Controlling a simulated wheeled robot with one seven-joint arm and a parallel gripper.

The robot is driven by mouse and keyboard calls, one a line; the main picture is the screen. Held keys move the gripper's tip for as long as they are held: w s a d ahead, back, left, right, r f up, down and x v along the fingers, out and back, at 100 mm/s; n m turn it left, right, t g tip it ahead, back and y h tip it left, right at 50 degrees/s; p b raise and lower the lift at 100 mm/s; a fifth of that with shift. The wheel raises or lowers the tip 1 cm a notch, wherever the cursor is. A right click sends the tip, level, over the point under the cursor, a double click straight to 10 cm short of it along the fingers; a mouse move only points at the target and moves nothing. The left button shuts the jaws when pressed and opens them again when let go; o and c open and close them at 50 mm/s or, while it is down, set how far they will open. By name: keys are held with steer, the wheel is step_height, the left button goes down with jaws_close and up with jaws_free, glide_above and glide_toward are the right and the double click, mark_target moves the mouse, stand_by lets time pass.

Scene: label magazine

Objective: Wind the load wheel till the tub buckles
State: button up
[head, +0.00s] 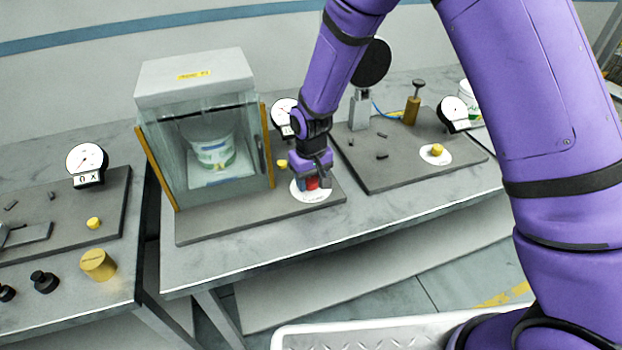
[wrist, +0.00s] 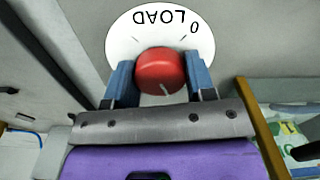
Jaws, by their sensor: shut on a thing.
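The load wheel (wrist: 160,71) is a red round knob on a white dial plate (wrist: 124,38) marked "0 LOAD" in the wrist view. My gripper (wrist: 160,80) has its two blue fingers on either side of the knob, shut on it. A pale mark shows on the knob's rim near my palm. In the head view, my gripper (head: 312,184) is at the white plate in front of the glass-fronted press. The tub (head: 214,153), white with a green label, stands upright inside the press (head: 195,80), under a plunger. I see no clear buckling.
A round gauge (head: 284,112) stands right of the press, partly behind my arm. A test stand on a grey base (head: 385,175) is to the right. The left table holds another gauge (head: 86,158), a brass weight (head: 98,264) and black knobs (head: 44,281). The table front below the press is clear.

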mark_target(311, 179)
steer(key=shift+m, duration=0.4)
steer(key=o, duration=0.9)
steer(key=shift+o, duration=0.2)
steer(key=shift+r, duration=0.1)
step_height(311, 179, up, 11)
steer(key=shift+f, duration=0.2)
